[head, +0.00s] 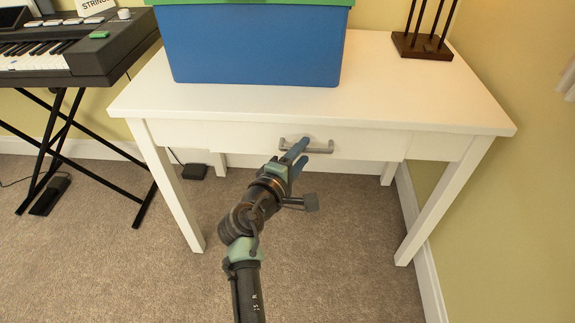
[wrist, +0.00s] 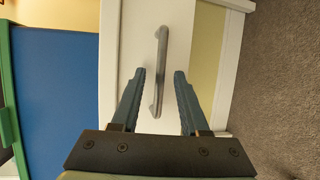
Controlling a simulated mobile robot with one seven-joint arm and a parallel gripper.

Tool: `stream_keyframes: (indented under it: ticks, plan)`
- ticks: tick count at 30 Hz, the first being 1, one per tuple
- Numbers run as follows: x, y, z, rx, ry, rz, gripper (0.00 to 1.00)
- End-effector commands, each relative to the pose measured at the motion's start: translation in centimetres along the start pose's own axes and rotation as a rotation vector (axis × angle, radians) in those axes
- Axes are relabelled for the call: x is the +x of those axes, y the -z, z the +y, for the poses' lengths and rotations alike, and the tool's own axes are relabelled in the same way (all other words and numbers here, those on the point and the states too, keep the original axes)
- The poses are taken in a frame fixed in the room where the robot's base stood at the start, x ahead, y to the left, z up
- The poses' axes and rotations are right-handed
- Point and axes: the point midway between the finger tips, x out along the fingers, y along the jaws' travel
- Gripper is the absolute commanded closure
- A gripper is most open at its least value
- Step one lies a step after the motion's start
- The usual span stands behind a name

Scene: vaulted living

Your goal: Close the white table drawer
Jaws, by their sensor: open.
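The white table (head: 420,95) has a drawer (head: 365,143) in its front apron, with a grey bar handle (head: 286,146). I cannot tell clearly how far the drawer stands out from the apron. My gripper (head: 318,146) is open at the handle, its blue-grey fingers pointing at the drawer front. In the wrist view the handle (wrist: 161,62) runs lengthwise between and beyond the two open fingertips (wrist: 160,72), with a gap on each side. I cannot tell whether anything touches the drawer (wrist: 128,50).
A blue bin (head: 255,45) with a green lid stands on the tabletop. A dark stand (head: 422,45) is at its back right corner. A keyboard (head: 70,50) on a black crossed stand is at the left. Carpet (head: 330,250) in front is clear; a wall is close on the right.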

Motion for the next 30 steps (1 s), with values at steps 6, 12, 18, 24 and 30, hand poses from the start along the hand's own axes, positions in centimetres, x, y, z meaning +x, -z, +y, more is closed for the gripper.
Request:
stream_keyframes:
  ticks: [6, 12, 18, 24, 30]
  plan:
    - [-4.7, 0.0, 0.4, -0.001, 0.001, 0.005, 0.55]
    - [-8.9, 0.1, 0.3, 0.0, 0.0, 0.004, 0.55]
    - [-11.3, 0.1, 0.2, 0.0, -0.001, 0.003, 0.55]
    - [-11.9, 0.0, 0.1, 0.001, -0.002, 0.002, 0.55]
    - [-11.9, 0.0, 0.1, 0.001, -0.002, 0.002, 0.55]
